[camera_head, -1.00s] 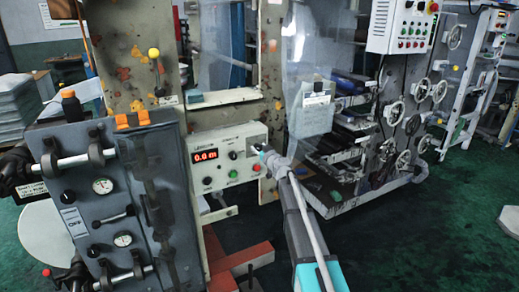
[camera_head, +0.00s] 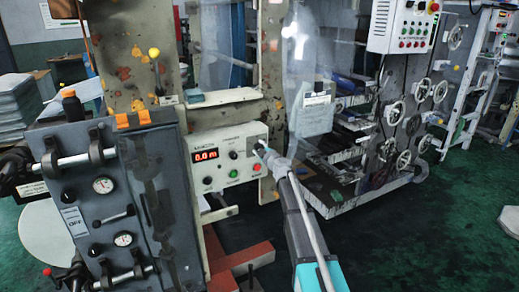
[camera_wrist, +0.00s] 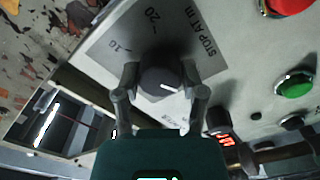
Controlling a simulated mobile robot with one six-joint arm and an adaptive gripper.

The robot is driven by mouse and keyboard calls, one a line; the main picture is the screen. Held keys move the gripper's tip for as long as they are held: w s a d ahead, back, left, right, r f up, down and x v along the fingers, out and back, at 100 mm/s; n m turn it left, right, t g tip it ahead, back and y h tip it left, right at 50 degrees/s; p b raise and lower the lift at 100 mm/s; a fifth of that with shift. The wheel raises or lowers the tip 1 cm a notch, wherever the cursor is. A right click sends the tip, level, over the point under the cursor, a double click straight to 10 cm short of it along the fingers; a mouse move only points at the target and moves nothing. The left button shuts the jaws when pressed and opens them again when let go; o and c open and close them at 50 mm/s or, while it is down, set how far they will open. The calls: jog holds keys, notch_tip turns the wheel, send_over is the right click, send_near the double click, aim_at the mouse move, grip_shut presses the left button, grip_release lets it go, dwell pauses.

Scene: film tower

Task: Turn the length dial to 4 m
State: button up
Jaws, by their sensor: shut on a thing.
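The length dial (camera_wrist: 158,82) is a dark round knob with a white pointer line, on a grey scale plate (camera_wrist: 112,42) lettered "STOP AT m". Marks 10 and 20 show above and to the left of the knob. The pointer is directed right and slightly down in the wrist view, away from both marks, towards the right finger. The rest of the scale is hidden. My gripper (camera_wrist: 163,84) is shut on the knob, one finger on each side.
A red emergency button (camera_wrist: 290,5) is at the wrist view's top right. Clear film hangs behind my arm.

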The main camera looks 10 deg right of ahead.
jog(key=shift+n, duration=0.6)
jog(key=o, duration=1.2)
jog(key=shift+c, duration=0.2)
jog(key=v, duration=1.2)
jog(key=shift+a, duration=0.1)
